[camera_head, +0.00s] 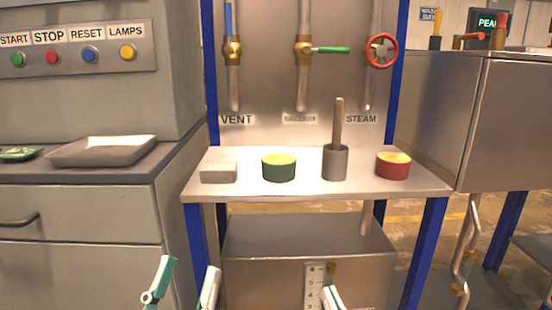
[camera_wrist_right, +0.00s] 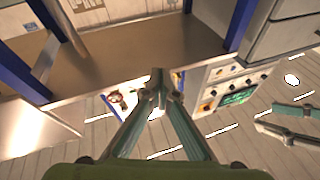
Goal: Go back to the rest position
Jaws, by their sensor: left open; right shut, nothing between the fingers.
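My left gripper (camera_head: 190,270) shows at the bottom of the head view, with its two pale green fingers spread apart and nothing between them. It also shows at the right edge of the right wrist view (camera_wrist_right: 290,122). My right gripper (camera_head: 331,296) is at the bottom edge of the head view, right of the left one, and only its tip shows. In the right wrist view its fingers (camera_wrist_right: 159,80) meet at the tips and hold nothing. Both grippers are in front of the metal bench (camera_head: 240,190), below its top, and appear apart from it.
On the bench stand a grey block (camera_head: 218,173), a green tub (camera_head: 279,168), a grey cup (camera_head: 335,163) with a rod and a red tub (camera_head: 393,166). A tray (camera_head: 103,151) lies on the left cabinet. A steel box (camera_head: 300,245) sits under the bench.

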